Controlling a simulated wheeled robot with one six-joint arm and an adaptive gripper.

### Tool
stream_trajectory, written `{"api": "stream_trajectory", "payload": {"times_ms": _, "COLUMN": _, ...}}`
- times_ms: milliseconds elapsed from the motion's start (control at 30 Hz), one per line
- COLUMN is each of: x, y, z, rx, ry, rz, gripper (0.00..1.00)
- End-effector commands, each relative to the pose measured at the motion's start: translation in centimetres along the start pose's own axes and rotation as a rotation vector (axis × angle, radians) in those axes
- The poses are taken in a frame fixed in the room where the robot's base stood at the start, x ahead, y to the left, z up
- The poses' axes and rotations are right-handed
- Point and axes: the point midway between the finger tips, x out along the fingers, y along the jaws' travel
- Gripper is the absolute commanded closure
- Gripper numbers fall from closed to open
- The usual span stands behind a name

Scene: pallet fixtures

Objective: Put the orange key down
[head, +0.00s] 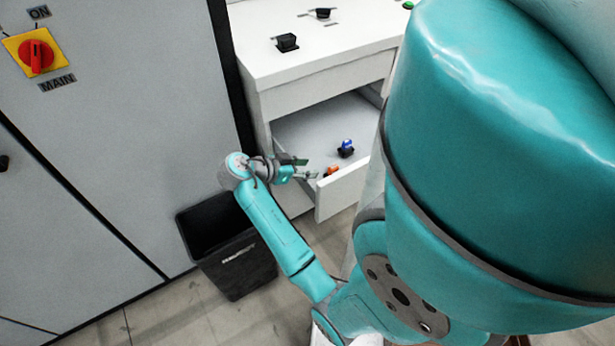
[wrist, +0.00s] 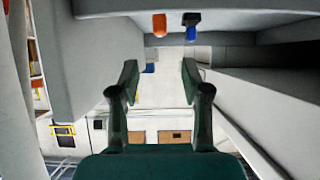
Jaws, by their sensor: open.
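The orange key (head: 332,170) is in the open drawer (head: 341,190), close to its front panel. It also shows in the wrist view (wrist: 159,25), above the gap between my fingers. My gripper (head: 312,173) is at the drawer's front left, just left of the orange key. In the wrist view my gripper (wrist: 160,72) has its two fingers wide apart with nothing between them. The orange key looks apart from both fingers. A blue key (head: 347,143) with a black base sits beside it in the drawer and shows in the wrist view (wrist: 191,33).
The white cabinet top (head: 262,62) carries black holders (head: 287,42). A black bin (head: 233,262) stands on the floor below my forearm. A grey panel with a red main switch (head: 36,56) is at left. The drawer floor behind the keys is clear.

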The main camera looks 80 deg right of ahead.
Motion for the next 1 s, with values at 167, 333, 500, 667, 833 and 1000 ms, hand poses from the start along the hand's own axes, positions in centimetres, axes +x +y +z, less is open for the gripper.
{"api": "stream_trajectory", "payload": {"times_ms": 167, "x": -0.1, "y": 0.1, "z": 1.6, "rx": -0.083, "ry": -0.005, "rz": -0.074, "gripper": 0.53}}
{"api": "stream_trajectory", "payload": {"times_ms": 333, "x": -0.9, "y": 0.9, "z": 6.5, "rx": -0.310, "ry": -0.022, "rz": -0.298, "gripper": 0.53}}
{"api": "stream_trajectory", "payload": {"times_ms": 500, "x": -2.9, "y": 2.8, "z": 12.1, "rx": -0.562, "ry": -0.036, "rz": -0.579, "gripper": 0.53}}
{"api": "stream_trajectory", "payload": {"times_ms": 667, "x": -5.7, "y": 6.2, "z": 16.8, "rx": -0.774, "ry": -0.044, "rz": -0.859, "gripper": 0.53}}
{"api": "stream_trajectory", "payload": {"times_ms": 833, "x": -9.2, "y": 11.2, "z": 20.3, "rx": -0.947, "ry": -0.046, "rz": -1.157, "gripper": 0.53}}
{"api": "stream_trajectory", "payload": {"times_ms": 1000, "x": -12.7, "y": 17.1, "z": 21.6, "rx": -1.061, "ry": -0.039, "rz": -1.446, "gripper": 0.53}}
